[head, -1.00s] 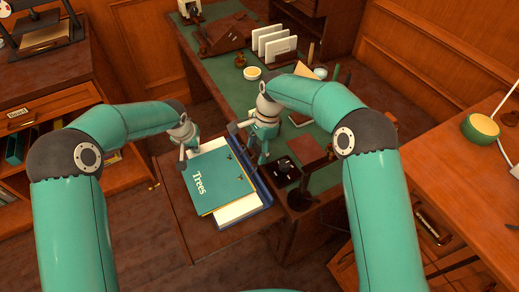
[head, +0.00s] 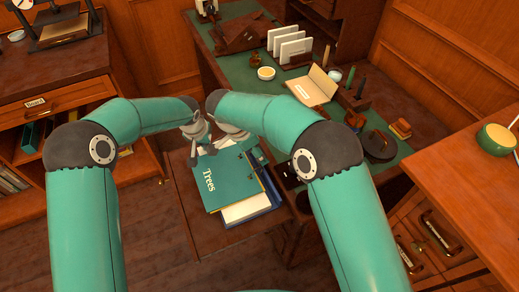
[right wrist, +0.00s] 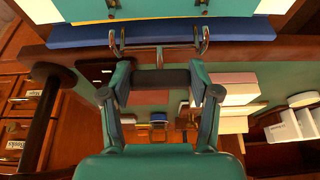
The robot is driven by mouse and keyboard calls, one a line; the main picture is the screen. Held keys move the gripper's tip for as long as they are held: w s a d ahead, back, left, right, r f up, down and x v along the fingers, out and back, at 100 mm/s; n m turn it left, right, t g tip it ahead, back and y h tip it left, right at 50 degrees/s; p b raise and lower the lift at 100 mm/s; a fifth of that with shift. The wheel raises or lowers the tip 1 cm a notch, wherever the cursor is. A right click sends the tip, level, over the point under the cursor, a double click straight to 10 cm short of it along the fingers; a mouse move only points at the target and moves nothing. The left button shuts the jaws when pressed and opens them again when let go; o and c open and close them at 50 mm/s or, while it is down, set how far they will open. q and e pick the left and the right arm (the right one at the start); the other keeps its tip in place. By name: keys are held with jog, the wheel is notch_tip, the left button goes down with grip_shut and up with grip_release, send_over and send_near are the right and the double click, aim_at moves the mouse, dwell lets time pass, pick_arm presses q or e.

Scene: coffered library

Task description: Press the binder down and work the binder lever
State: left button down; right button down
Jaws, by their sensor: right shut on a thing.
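The blue binder (head: 262,205) lies on a wooden side board, holding white and yellow sheets under a teal sheet marked "Trees" (head: 225,185). In the right wrist view its blue edge (right wrist: 75,37) runs across the top, with the metal lever (right wrist: 122,45) reaching toward me. My right gripper (head: 236,138) is at the binder's far edge; in its wrist view its fingers are closed on the lever's dark bar (right wrist: 160,78). My left gripper (head: 197,150) is over the binder's far left corner. Its fingers are too small to judge, and any contact is unclear.
The green-topped desk (head: 240,65) stands beyond, with a letter rack (head: 290,46), a small bowl (head: 266,73), an open card (head: 315,85) and a dark round base (head: 378,145). A drawer cabinet (head: 60,90) is at the left. The near board (head: 185,215) is partly bare.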

jog(key=shift+s+d+f, duration=0.1)
jog(key=shift+s+f, duration=0.1)
jog(key=shift+f, duration=0.1)
jog(key=shift+c, duration=1.2)
grip_release()
jog(key=shift+w+r, duration=0.1)
jog(key=shift+r, duration=0.05)
jog(key=shift+a+r, duration=0.25)
jog(key=shift+r, duration=0.25)
jog(key=v, duration=0.6)
jog(key=shift+r, duration=0.2)
jog(key=shift+a, duration=0.1)
